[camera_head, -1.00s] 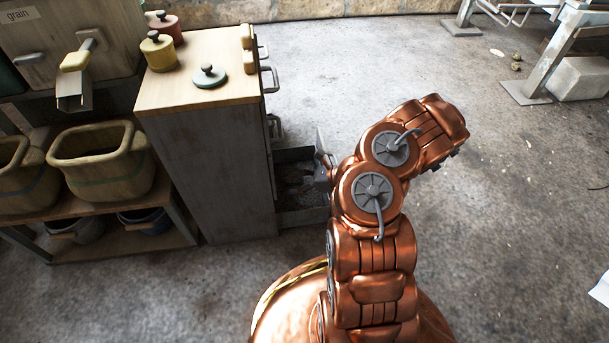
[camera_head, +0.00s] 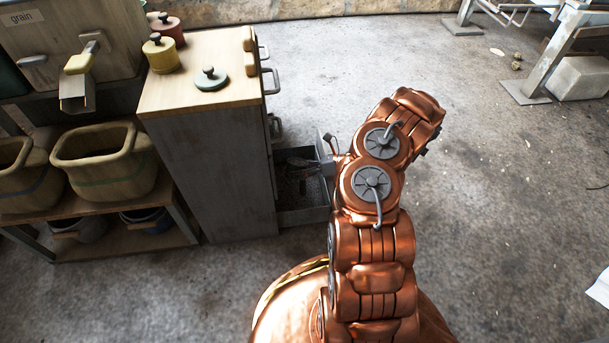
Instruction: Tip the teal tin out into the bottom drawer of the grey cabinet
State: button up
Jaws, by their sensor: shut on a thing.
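The grey cabinet (camera_head: 205,170) stands left of my arm, with its bottom drawer (camera_head: 302,217) pulled open to the right. Grey grainy matter shows in the drawer. What looks like part of my gripper (camera_head: 312,169) is a small grey metal shape at the drawer's right end, beside the drawer front (camera_head: 325,151). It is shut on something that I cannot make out. My copper arm hides much of that spot. A teal-green lid with a dark knob (camera_head: 210,78) lies flat on the cabinet top. I see no teal tin body.
A yellow tin (camera_head: 161,55) and a red tin (camera_head: 168,30) stand at the back left of the cabinet top. Left are a grain bin (camera_head: 60,35) with a spout, wooden tubs (camera_head: 105,160) and a shelf.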

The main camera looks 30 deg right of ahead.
aim_at(303, 163)
jog(key=shift+w+d+r+m+y, duration=0.25)
jog(key=shift+w+d+m+y, duration=0.05)
jog(key=shift+d+m, duration=0.15)
dwell(0.6)
jog(key=shift+w+d+r+m+y, duration=0.2)
jog(key=shift+r+m+y, duration=0.15)
jog(key=shift+m+y, duration=0.25)
dwell(1.0)
jog(key=shift+w+d+r+m+y+b, duration=0.15)
jog(key=shift+r+m+y+b, duration=0.3)
jog(key=shift+m, duration=0.65)
jog(key=shift+w+d+r+m+y+b, duration=0.1)
jog(key=shift+r+m+y+b, duration=0.35)
jog(key=shift+m, duration=0.6)
dwell(2.4)
jog(key=shift+w+d+f+m+t, duration=0.25)
jog(key=shift+d+f+m+t, duration=0.1)
jog(key=shift+m, duration=0.15)
dwell(0.3)
